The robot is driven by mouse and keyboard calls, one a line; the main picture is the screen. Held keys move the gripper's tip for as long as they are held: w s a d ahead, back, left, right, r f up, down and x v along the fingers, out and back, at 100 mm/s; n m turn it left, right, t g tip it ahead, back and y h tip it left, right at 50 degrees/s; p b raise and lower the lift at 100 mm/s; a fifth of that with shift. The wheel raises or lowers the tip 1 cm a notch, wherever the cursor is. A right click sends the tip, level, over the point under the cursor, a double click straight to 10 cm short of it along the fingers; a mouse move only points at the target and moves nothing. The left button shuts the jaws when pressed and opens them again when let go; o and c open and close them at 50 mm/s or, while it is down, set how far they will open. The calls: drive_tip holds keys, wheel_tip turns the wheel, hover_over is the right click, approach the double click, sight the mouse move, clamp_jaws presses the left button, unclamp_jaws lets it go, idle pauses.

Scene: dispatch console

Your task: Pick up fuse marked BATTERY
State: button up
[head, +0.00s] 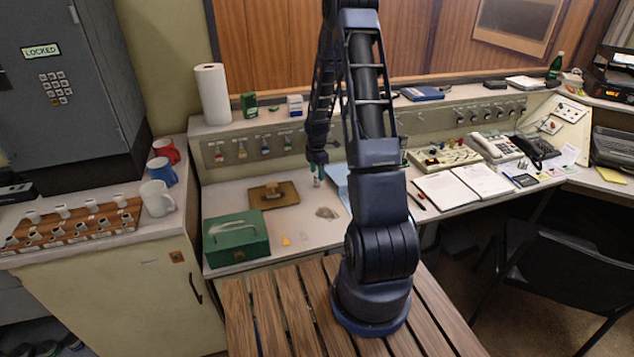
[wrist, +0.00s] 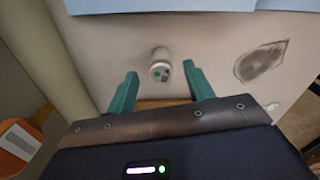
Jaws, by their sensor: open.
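My gripper (head: 317,170) is open and points down over the pale desk top. In the wrist view its two green fingers (wrist: 161,72) are apart, with a small white cylindrical fuse (wrist: 159,58) in the gap between their tips. The fuse has a green dot and a dark mark on its end face; I cannot read any BATTERY label. I see no finger touching it. In the head view the fuse is small and mostly hidden by the fingers. Several other white fuses stand in a wooden rack (head: 75,232) on the left cabinet; their markings are too small to read.
A grey patch (head: 327,213) lies on the desk nearby. A light blue sheet (wrist: 165,5) lies beyond the fuse. Mugs (head: 157,198) stand beside the rack.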

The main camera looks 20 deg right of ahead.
sight(317, 174)
wheel_tip(317, 174, down, 5)
idle(0.3)
drive_tip(key=c, duration=1.1)
